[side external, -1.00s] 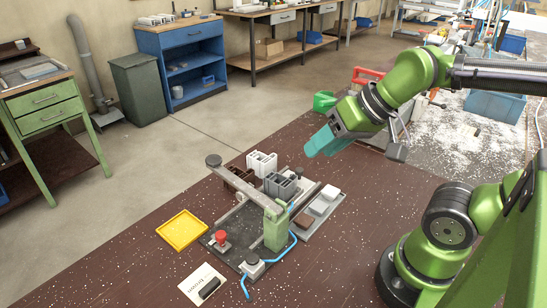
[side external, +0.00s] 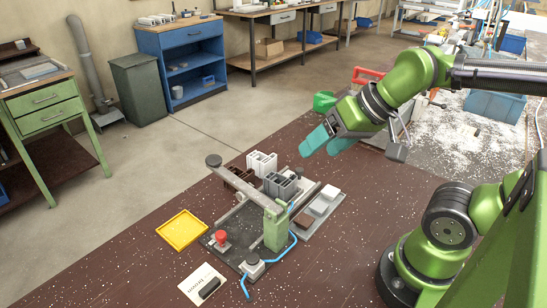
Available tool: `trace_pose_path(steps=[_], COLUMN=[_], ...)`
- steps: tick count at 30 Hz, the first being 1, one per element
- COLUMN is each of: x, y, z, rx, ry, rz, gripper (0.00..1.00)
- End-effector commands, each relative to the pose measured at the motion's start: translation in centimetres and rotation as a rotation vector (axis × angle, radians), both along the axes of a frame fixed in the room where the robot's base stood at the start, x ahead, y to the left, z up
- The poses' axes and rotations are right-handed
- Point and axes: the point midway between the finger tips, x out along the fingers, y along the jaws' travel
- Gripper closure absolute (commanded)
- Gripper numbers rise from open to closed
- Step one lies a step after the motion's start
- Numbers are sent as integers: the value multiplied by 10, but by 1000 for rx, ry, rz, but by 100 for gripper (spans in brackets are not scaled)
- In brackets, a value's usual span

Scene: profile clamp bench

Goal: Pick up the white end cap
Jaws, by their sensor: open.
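The white end cap (side external: 330,192) appears as the palest piece at the far right end of a narrow grey tray (side external: 335,207) beside the clamp fixture. A grey cap (side external: 318,207) and a brown cap (side external: 303,221) lie in the same row, nearer the front. My gripper (side external: 319,148) has teal fingers. It is open and empty, in the air above and behind the caps as seen here, touching nothing.
The clamp fixture (side external: 274,230) has a long lever arm and a red knob (side external: 221,238). White (side external: 262,161), grey (side external: 277,186) and brown (side external: 238,179) profiles stand behind it.

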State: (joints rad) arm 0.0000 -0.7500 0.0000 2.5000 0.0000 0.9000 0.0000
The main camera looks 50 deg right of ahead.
Motion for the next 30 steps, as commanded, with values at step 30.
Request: trace_pose_path(steps=[30], x=[42], y=[-146], z=[-70], rx=[-291], ry=[592], rz=[365], gripper=[29])
